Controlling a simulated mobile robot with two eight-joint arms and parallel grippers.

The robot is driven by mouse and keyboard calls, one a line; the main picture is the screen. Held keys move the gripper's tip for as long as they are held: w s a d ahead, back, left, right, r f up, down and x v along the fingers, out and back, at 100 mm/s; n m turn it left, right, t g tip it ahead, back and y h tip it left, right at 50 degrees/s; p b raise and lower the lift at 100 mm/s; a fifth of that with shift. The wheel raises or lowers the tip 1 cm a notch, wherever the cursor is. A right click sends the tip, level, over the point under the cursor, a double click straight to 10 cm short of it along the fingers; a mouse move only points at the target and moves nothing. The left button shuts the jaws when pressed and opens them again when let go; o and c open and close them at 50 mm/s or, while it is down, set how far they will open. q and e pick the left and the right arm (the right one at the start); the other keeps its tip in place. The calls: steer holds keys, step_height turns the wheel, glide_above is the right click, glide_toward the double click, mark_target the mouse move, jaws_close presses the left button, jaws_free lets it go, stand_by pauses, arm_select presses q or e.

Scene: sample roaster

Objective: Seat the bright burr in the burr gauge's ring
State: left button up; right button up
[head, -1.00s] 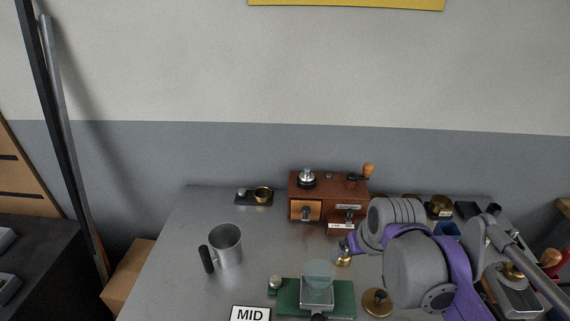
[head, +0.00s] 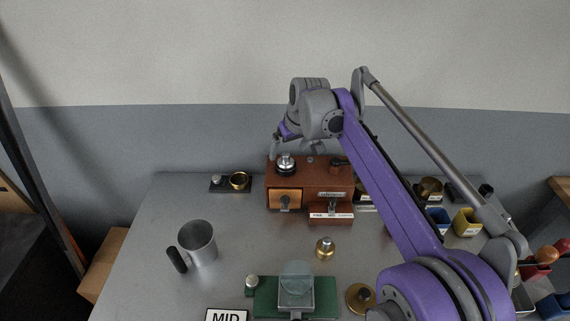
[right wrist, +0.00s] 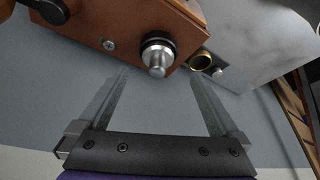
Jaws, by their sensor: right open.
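The bright burr (head: 285,163), a silver piece with a knob on a dark base, sits on top of the wooden grinder (head: 258,180); it also shows in the right wrist view (right wrist: 157,58). The burr gauge is a dark plate (head: 226,188) with a brass ring (head: 238,181) and a silver knob, left of the grinder. The ring looks empty; it also shows in the right wrist view (right wrist: 201,61). My right gripper (right wrist: 160,74) is open and empty, its fingers pointing toward the burr from above, one on each side in the picture. My left gripper is not in view.
A steel mug (head: 199,243) stands at the bench's left. A brass weight-like piece (head: 325,249), a green-based scale (head: 262,297) and a MID card (head: 226,316) are in front. Yellow (head: 466,222) and blue bins stand at the right. The bench between mug and grinder is clear.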

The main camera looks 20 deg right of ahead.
mark_target(286, 154)
steer(key=x, duration=0.5)
steer(key=shift+w+d+f, duration=0.1)
steer(key=shift+w, duration=0.2)
jaws_close()
